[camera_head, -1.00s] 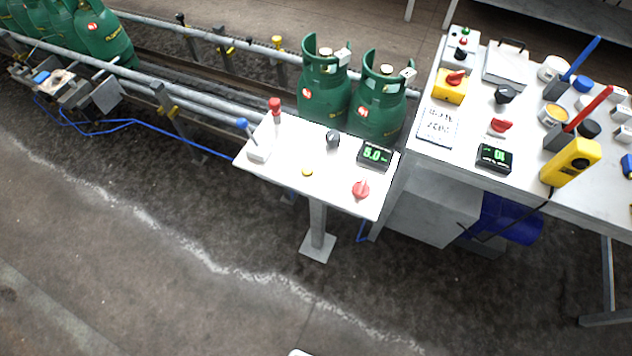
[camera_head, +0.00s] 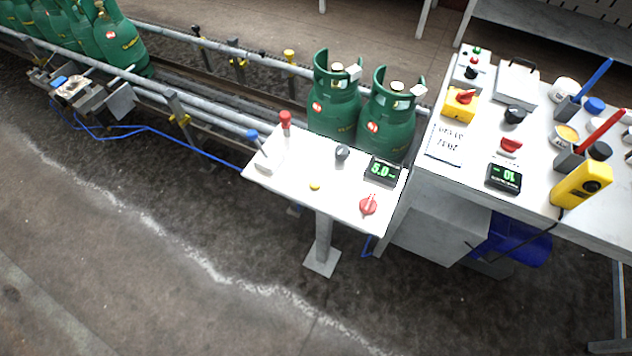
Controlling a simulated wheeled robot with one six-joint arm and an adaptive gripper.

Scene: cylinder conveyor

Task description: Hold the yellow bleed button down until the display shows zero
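The small yellow button (camera_head: 314,186) sits on the front part of a white pedestal panel (camera_head: 284,182), with nothing touching it. A black display (camera_head: 382,170) at the panel's right side shows green digits that look like 5.0. My gripper is not in view.
Two green gas cylinders (camera_head: 334,98) stand behind the panel beside the conveyor rails (camera_head: 200,118). A workbench to the right carries a second display (camera_head: 503,178), a yellow handheld device (camera_head: 581,185) and a red-and-yellow switch (camera_head: 459,101). The floor in front is open.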

